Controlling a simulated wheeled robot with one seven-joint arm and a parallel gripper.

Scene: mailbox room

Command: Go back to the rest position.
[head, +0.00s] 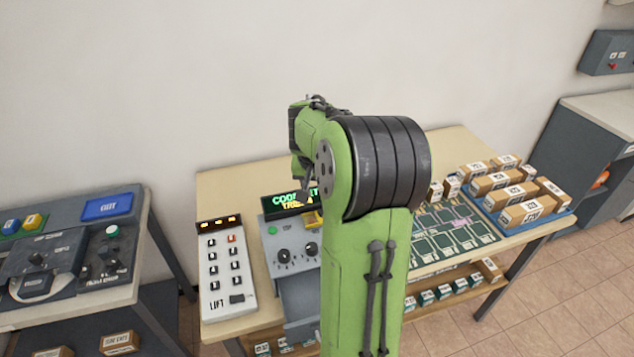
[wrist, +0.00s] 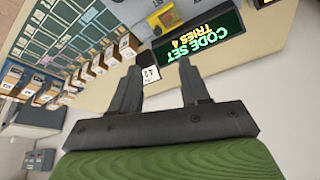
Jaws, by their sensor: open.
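My green arm rises in the middle of the head view and hides part of the table (head: 222,185) behind it. My gripper (wrist: 160,72) shows in the wrist view with its two dark fingers apart and nothing between them. Beyond the fingers are the table edge and a display (wrist: 205,42) reading "CODE SET" and "TRIES", with a digit I cannot read surely. The display (head: 290,203) is partly hidden by my arm in the head view. In the head view the gripper's fingers are not clearly visible.
A lift keypad (head: 225,268) and a grey dial box (head: 285,250) stand on the table. A blue tray (head: 560,218) of cardboard boxes is at the right, beside a green marked mat (head: 450,238). A control desk (head: 75,265) stands left. Tiled floor (head: 580,300) is open at lower right.

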